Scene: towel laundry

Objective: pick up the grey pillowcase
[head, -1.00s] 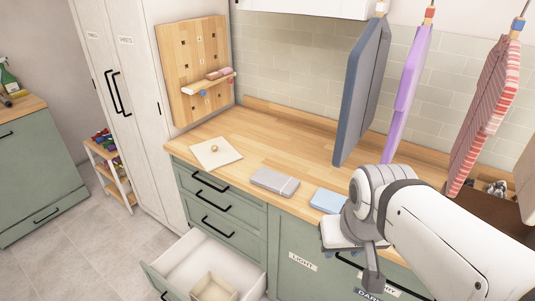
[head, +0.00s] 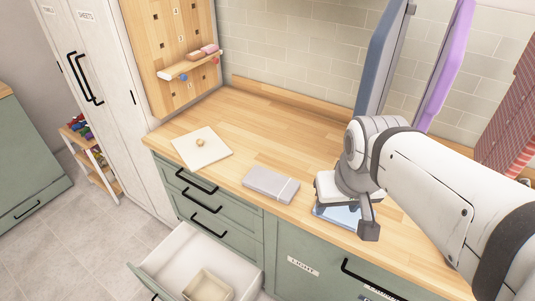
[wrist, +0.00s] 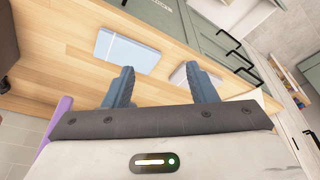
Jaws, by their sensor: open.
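A folded grey cloth with a paler band, matching the grey pillowcase (head: 268,185), lies flat near the counter's front edge. In the wrist view the grey pillowcase (wrist: 190,73) is partly hidden behind my right-hand finger. My gripper (wrist: 162,84) is open, with nothing between its two fingers. The light blue cloth (wrist: 127,49) shows whole in the wrist view, left of the pillowcase.
A square cream board (head: 205,154) with a small round knob lies on the wooden counter (head: 262,125), left of the pillowcase. Grey-blue (head: 380,60) and purple (head: 443,70) cloths hang at right. Below, a drawer (head: 160,262) stands open with a beige box (head: 207,285) inside.

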